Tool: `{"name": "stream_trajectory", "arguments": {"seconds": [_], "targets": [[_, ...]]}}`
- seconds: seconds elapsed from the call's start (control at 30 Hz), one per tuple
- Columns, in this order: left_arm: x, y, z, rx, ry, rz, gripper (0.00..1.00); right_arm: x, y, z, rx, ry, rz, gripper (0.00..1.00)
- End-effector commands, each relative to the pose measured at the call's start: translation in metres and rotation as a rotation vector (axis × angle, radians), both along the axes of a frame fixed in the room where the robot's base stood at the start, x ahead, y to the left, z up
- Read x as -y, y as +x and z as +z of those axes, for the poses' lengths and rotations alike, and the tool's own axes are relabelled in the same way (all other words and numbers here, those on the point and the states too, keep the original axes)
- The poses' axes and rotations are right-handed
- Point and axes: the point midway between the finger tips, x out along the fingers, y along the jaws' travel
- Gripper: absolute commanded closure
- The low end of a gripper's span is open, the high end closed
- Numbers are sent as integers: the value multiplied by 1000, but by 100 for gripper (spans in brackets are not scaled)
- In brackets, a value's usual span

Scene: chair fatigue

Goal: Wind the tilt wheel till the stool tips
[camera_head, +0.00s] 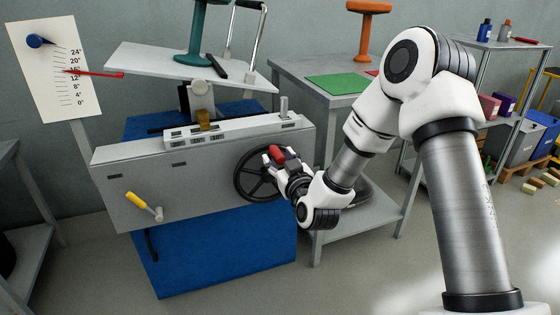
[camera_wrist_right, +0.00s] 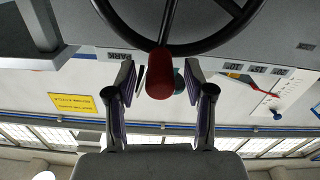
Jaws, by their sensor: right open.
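The black tilt wheel (camera_head: 243,176) is on the right of the grey machine's front panel. Its red handle (camera_head: 277,153) sits at the rim. My right gripper (camera_head: 274,162) is at the handle. In the right wrist view the red handle (camera_wrist_right: 160,80) shows between the two open fingers (camera_wrist_right: 160,82), with gaps on both sides. The teal stool (camera_head: 193,48) stands upright to the eye on the sloping pale platform (camera_head: 150,59); its top is cut off. The red pointer (camera_head: 98,73) on the white angle board (camera_head: 35,85) reads near 16°. My left gripper is out of view.
A yellow-handled lever (camera_head: 138,200) is at the panel's lower left. A grey bench (camera_head: 300,68) with a green mat (camera_head: 337,86) and an orange stool (camera_head: 367,30) stands behind right. A shelf (camera_head: 490,45) and bins are farther right. The right floor is partly clear.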

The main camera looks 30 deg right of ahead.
Motion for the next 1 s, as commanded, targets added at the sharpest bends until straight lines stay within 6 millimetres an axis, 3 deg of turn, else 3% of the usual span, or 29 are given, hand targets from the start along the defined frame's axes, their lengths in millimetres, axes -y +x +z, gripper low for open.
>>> {"name": "stream_trajectory", "arguments": {"seconds": [0.07, 0.2, 0.23, 0.4, 0.63, 0.87, 0.9, 0.93, 1.0], "targets": [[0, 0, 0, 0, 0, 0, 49, 0, 0, 0, 0, 0, 0, 50], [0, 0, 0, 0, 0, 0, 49, 0, 0, 0, 0, 0, 0, 100], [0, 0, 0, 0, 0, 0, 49, 0, 0, 0, 0, 0, 0, 100], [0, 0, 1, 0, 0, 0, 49, 2, -1, 0, 4, 16, -1, 100], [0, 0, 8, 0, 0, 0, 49, 19, -5, -4, 50, 210, -1, 100], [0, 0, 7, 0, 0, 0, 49, 19, -5, -5, 50, 214, 0, 100], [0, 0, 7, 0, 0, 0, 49, 18, -5, -5, 50, 213, 0, 62], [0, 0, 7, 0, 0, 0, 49, 18, -5, -5, 50, 213, 0, 51], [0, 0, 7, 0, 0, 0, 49, 18, -5, -5, 51, 213, 0, 47]]}}
